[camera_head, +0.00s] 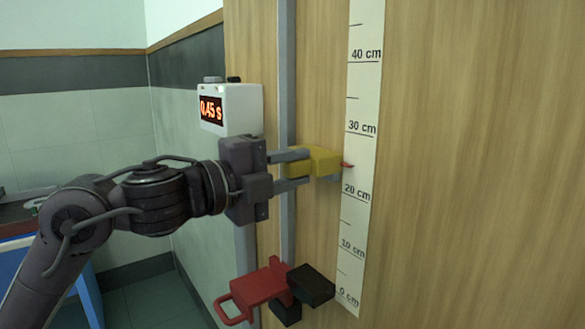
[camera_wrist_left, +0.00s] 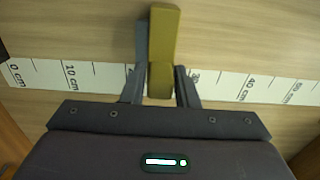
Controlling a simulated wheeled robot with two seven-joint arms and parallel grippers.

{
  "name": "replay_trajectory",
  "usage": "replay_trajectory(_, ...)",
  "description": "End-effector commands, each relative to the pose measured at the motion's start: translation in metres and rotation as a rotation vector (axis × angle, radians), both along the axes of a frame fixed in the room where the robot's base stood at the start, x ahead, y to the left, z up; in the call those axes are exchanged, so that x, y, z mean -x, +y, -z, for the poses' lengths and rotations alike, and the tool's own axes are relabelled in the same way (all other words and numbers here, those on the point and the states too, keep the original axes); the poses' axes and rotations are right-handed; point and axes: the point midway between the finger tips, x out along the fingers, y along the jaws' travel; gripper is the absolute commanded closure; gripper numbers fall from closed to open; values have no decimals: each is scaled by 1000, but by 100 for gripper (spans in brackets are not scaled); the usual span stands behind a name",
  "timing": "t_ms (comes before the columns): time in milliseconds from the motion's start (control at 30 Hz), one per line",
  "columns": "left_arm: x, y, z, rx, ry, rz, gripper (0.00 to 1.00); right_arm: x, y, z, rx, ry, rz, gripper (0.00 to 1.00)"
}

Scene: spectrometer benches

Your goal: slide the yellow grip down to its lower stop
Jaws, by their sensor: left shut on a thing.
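The yellow grip (camera_head: 318,160) sits on a vertical grey rail (camera_head: 287,70) on a wooden board. Its red pointer (camera_head: 347,165) lies beside the white scale (camera_head: 358,130), a little above the 20 cm mark. My left gripper (camera_head: 290,168) comes in from the left and is shut on the yellow grip, one finger above it and one below. The left wrist view also shows the yellow grip (camera_wrist_left: 163,50) between the two fingers. Part of the grip is hidden by the fingers. My right gripper is not in view.
A red clamp-like part (camera_head: 262,287) with a black block (camera_head: 311,285) sits low on the rail near 0 cm. A white timer box (camera_head: 232,108) reading 0.45 s is at the upper left of the rail. A blue-legged table (camera_head: 85,290) stands at far left. The rail between grip and red part looks clear.

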Motion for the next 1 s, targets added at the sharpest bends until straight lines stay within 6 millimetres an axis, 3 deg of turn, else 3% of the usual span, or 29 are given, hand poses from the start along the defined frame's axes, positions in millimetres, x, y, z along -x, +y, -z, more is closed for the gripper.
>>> replay_trajectory(100, 0, -2, 8, -15, 11, 4, 100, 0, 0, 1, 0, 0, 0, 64)
replay_trajectory(133, 0, -2, 9, -16, 12, 4, 72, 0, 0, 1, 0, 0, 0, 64)
replay_trajectory(267, 0, -2, 8, -15, 11, 4, 56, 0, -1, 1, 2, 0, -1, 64)
replay_trajectory(567, 3, 3, 6, -10, 6, 2, 56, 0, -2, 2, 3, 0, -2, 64)
replay_trajectory(833, 28, 39, 9, -14, 6, -1, 56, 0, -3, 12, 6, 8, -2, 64)
replay_trajectory(1000, 41, 57, 9, -14, 9, 0, 56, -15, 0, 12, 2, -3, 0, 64)
